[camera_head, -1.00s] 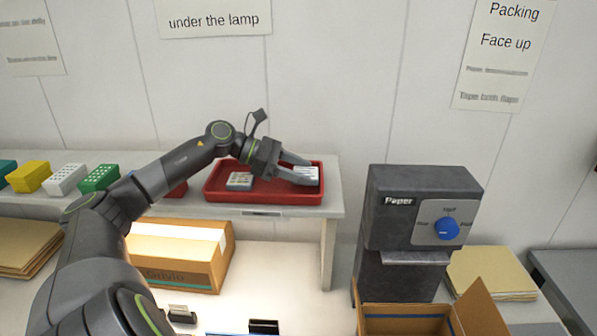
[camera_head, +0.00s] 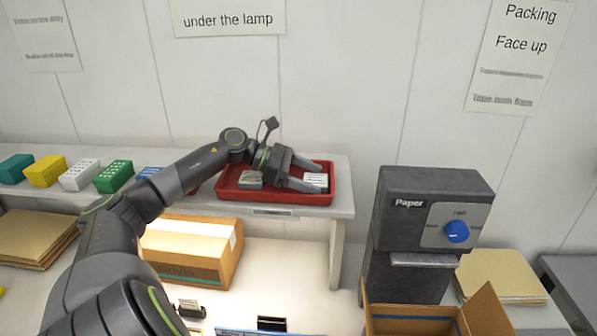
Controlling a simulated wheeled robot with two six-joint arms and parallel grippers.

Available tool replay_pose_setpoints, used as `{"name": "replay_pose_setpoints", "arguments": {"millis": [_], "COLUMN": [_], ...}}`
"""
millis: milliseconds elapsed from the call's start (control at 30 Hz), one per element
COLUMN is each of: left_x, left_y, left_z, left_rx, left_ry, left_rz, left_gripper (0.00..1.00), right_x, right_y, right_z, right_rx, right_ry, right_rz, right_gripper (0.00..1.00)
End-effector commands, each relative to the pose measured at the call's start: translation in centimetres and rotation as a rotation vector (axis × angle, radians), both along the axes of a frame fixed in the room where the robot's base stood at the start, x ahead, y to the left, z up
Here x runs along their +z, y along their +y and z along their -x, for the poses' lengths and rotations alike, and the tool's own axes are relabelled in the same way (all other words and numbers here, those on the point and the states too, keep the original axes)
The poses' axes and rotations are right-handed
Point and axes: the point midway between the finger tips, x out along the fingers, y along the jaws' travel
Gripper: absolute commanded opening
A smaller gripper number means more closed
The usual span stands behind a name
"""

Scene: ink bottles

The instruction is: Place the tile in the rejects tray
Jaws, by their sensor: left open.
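The red tray (camera_head: 226,195) stands on the shelf at the back. A pale tile with dark lines on its face (camera_head: 316,181) lies in its right part. A second, greyish tile (camera_head: 250,180) lies in its left part, partly hidden by my gripper. My left gripper (camera_head: 321,178) reaches over the tray from the left. Its fingers are spread open on either side of the pale tile, which looks unheld; I cannot tell whether a finger touches it. My right gripper is out of view.
Coloured blocks, including a green one (camera_head: 114,177), line the shelf to the left. A cardboard box (camera_head: 192,262) sits below the shelf. A dark machine labelled Paper (camera_head: 423,230) stands to the right, with an open carton (camera_head: 415,325) in front. Small dark items lie on the front table.

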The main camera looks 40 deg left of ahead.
Motion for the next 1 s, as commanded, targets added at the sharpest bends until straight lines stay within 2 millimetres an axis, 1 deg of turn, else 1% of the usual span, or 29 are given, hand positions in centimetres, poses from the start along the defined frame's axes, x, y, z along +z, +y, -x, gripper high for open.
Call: {"name": "replay_pose_setpoints", "arguments": {"millis": [33, 100, 233, 467, 667, 867, 1000], "left_x": [0.2, 0.0, 0.4, 1.6, 2.6, 3.6, 4.3], "left_y": [0.0, 0.5, 1.5, 3.6, 5.3, 6.9, 7.7], "left_z": [0.0, 0.3, 1.2, 3.0, 4.4, 5.7, 6.4], "left_rx": [0.000, 0.001, 0.002, 0.003, 0.003, 0.003, 0.002], "left_ry": [0.001, 0.002, 0.002, 0.004, 0.005, 0.005, 0.007], "left_rz": [-0.001, -0.003, -0.006, -0.006, -0.006, -0.005, -0.001], "left_gripper": [0.76, 0.76, 0.76, 0.76, 0.76, 0.76, 0.76], "right_x": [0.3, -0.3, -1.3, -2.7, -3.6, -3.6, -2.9], "right_y": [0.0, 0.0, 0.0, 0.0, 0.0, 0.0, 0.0], "right_z": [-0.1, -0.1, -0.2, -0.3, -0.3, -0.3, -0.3], "right_rx": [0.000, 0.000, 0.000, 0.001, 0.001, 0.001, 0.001], "right_ry": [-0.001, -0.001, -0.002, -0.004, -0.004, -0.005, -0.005], "right_rz": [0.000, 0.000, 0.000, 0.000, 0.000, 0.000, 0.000], "right_gripper": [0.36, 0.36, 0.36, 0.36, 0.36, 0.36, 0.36]}}
